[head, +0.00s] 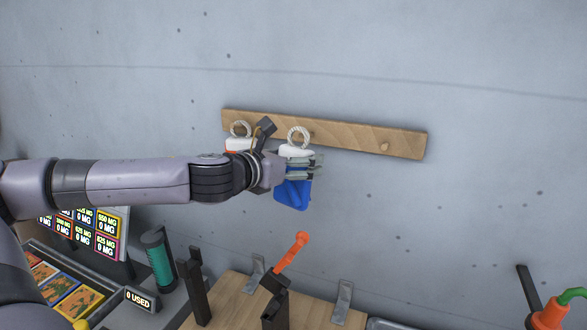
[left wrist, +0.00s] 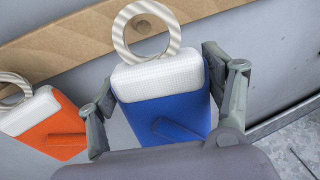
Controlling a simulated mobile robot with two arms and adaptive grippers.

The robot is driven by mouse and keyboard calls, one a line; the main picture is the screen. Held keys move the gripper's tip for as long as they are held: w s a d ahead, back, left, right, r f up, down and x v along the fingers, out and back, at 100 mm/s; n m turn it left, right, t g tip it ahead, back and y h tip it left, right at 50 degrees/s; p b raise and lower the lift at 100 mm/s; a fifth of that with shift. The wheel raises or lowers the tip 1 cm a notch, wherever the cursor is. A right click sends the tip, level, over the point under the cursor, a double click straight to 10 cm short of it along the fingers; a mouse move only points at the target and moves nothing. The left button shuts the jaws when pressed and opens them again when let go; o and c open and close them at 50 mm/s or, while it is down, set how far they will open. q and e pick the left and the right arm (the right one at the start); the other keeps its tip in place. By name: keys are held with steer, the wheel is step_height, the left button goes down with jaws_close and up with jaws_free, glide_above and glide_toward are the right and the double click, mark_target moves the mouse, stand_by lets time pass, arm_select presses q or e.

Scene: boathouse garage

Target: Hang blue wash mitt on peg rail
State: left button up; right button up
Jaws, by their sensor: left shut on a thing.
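The blue wash mitt (head: 292,196) has a white cuff and a rope loop (head: 299,137). My left gripper (head: 300,166) is shut on it, with the fingers at both sides just below the cuff. The mitt also shows in the left wrist view (left wrist: 165,112), between my left fingers (left wrist: 160,95). The wooden peg rail (head: 350,137) is on the wall behind. The mitt's loop overlaps a middle peg (left wrist: 142,27), which shows inside the ring. I cannot tell whether the loop is around the peg or only in front of it. My right gripper is not in view.
An orange mitt (left wrist: 52,130) hangs at the rail's left end, close beside my left gripper. The right peg (head: 384,147) is bare. Below are a wooden board (head: 318,312), an orange-handled tool (head: 291,253) and a green cylinder (head: 159,260). The wall at right is clear.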

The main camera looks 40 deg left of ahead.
arm_select(q)
steer(key=shift+w+a+f+b, duration=0.1)
steer(key=shift+w+a+b, duration=0.1)
steer(key=shift+w+b, duration=0.55)
steer(key=shift+w+a+f+b, duration=0.1)
steer(key=shift+w+a+b, duration=0.1)
steer(key=shift+w+b, duration=0.55)
steer(key=shift+w+a+f+b, duration=0.1)
steer(key=shift+w+f+b, duration=0.5)
steer(key=shift+w+b, duration=0.15)
steer(key=o, duration=1.4)
steer(key=shift+c, duration=0.2)
steer(key=shift+v, duration=2.65)
steer(key=v, duration=0.6)
steer(key=shift+s, duration=0.4)
